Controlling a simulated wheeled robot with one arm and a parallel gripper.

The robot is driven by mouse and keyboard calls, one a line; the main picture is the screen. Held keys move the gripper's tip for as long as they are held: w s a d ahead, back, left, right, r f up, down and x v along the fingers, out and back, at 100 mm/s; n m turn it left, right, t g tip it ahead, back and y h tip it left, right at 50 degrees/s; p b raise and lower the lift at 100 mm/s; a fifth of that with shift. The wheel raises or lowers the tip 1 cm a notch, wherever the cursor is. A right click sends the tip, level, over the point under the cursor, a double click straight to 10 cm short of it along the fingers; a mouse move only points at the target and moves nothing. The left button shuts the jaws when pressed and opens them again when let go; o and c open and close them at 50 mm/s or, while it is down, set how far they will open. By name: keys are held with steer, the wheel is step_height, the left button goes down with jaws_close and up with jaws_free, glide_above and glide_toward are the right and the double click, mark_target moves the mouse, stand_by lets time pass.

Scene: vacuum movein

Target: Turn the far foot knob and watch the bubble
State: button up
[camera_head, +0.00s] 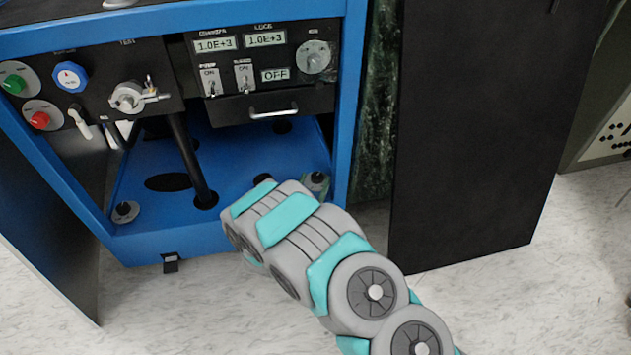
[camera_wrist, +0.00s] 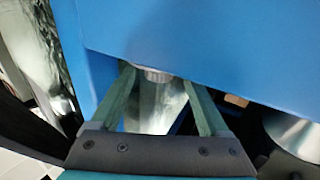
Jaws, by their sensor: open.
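I cannot tell which knob is the far foot knob, and I make out no bubble. My arm reaches to the deck's front right, and its end is hidden in the head view. In the wrist view my gripper (camera_wrist: 160,82) is open, its green fingers below a blue panel (camera_wrist: 210,45). A short silvery ribbed piece (camera_wrist: 155,75) shows between the fingers; contact is unclear.
A black control panel (camera_head: 155,90) with knobs and switches sits above the deck, and a dark post (camera_head: 190,160) rises from it. A black panel (camera_head: 480,120) stands to the right. A round metal piece (camera_wrist: 295,133) lies right of my fingers.

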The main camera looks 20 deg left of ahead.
steer(key=shift+w, duration=0.5)
jaws_close()
stand_by(0.4)
